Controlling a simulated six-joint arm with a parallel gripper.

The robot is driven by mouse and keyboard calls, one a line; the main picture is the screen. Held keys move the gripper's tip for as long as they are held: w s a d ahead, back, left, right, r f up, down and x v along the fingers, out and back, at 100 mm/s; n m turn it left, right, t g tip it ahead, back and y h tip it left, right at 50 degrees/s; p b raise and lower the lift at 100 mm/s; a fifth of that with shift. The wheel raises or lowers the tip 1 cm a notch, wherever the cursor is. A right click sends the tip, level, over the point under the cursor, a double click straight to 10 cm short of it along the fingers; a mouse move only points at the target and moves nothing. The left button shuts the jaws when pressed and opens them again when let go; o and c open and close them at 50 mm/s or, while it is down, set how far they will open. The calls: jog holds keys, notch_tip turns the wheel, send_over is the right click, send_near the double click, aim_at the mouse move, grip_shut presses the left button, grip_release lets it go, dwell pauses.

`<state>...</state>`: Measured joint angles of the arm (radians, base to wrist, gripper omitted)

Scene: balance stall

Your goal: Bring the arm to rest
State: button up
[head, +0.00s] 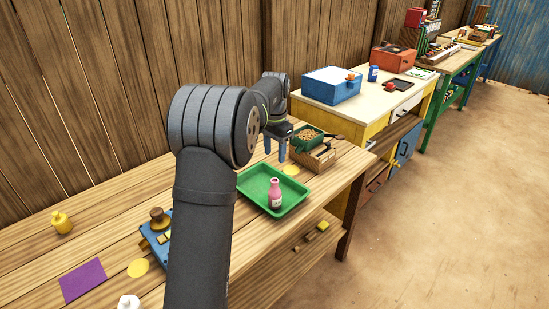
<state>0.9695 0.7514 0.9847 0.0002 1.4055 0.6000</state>
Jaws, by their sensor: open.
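My arm rises from the bottom of the head view, and its elbow hides part of the wooden bench (110,225). Whether the tips touch the bench is too small to tell. A pink bottle (275,196) stands upright in the green tray.
Close to the right of my gripper is a green container of brown bits (308,137) by a wooden box (318,158). A blue device (156,243), a yellow bottle (61,222), a purple mat (83,280) and a white object (128,302) are at left. A plank wall stands behind.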

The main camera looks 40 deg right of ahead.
aim_at(275, 180)
dwell(0.3)
notch_tip(275, 180, down, 12)
jog(key=shift+f, duration=0.15)
jog(key=shift+r, duration=1.9)
jog(key=shift+f, duration=0.1)
